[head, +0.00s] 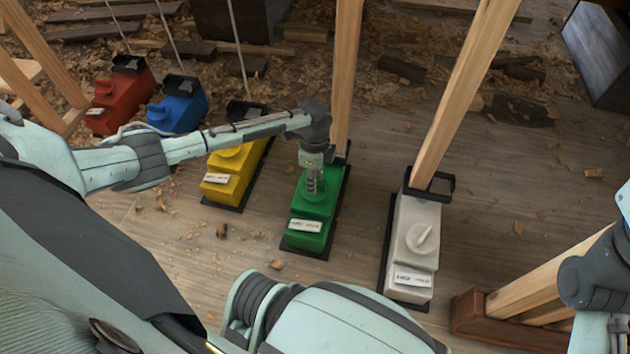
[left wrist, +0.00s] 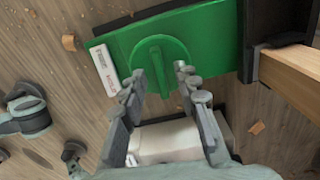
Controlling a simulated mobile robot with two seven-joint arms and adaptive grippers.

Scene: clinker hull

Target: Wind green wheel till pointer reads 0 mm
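The green box (head: 315,210) stands on the floor, with a white label plate (head: 305,226) too small to read. No pointer reading can be made out. Its green wheel (left wrist: 160,62) is a round disc with a raised grip bar, clear in the left wrist view. My left gripper (head: 314,188) points down over the wheel, which it largely hides in the head view. In the left wrist view the left gripper's fingers (left wrist: 160,76) are apart, one either side of the near end of the bar. I cannot tell whether they touch it. My right gripper is not in view.
Similar boxes stand nearby: yellow (head: 222,180), blue (head: 178,108), red (head: 120,98) and white (head: 414,245). Wooden props rise from the green and white boxes' far ends. A wooden stand (head: 495,325) is at lower right. Shavings and offcuts litter the floor.

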